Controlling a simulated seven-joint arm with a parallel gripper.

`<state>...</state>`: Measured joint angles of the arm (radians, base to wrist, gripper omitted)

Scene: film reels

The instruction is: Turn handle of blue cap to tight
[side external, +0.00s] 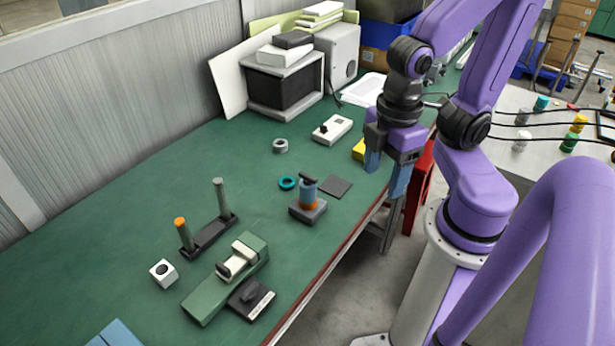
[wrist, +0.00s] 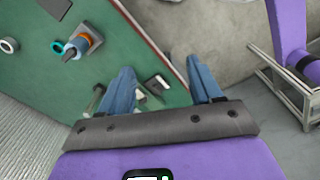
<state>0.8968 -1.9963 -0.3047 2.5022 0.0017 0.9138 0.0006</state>
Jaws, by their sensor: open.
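The blue cap (side external: 308,191) sits on a small grey base block (side external: 307,211), with an orange ring under the cap. A dark bar handle (side external: 308,177) lies across its top. In the wrist view the blue cap (wrist: 81,44) is at the upper left, with its dark handle (wrist: 70,54) toward the lower left. My gripper (side external: 385,178) is open and empty, above and to the right of the cap, near the table's front edge. In the wrist view its blue fingers (wrist: 160,88) are wide apart and clear of the cap. Whether the cap is tight cannot be told.
A teal ring (side external: 288,183) and a dark flat square (side external: 335,187) lie close to the cap. A two-post stand (side external: 208,238) and a green fixture (side external: 226,279) stand nearer the camera. A white box (side external: 332,128) is behind. The green tabletop (side external: 130,255) has free room at left.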

